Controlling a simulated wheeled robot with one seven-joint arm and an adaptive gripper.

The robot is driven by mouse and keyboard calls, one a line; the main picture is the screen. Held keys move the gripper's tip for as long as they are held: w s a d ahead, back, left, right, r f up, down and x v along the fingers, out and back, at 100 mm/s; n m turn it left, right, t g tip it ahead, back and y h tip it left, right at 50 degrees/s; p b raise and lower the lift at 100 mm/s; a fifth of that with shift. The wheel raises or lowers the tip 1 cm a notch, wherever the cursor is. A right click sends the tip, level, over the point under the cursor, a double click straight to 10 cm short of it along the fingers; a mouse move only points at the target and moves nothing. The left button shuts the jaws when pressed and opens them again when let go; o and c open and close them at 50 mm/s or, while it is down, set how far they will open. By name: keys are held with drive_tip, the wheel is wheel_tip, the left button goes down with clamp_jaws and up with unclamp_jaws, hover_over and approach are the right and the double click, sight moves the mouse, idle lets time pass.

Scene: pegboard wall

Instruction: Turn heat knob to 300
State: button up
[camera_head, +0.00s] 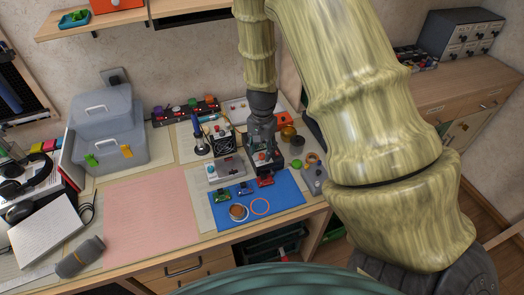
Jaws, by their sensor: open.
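My gripper (263,143) hangs down from my arm over the right part of the workbench and is open, with nothing seen between its fingers. Directly below and behind it is a small dark device (272,163) with a light front and a small red spot, largely covered by the gripper. I cannot make out a heat knob, its pointer or any number marks at this size. I cannot tell whether the fingers touch the device.
A grey box (225,169) and a soldering iron stand (201,145) are left of the gripper. A blue mat (280,211) with small parts lies in front. A grey toolbox (112,131) stands farther left. The pink mat (150,218) is clear.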

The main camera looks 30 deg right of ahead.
drive_tip(key=shift+f, duration=0.9)
drive_tip(key=shift+c, duration=0.2)
clamp_jaws()
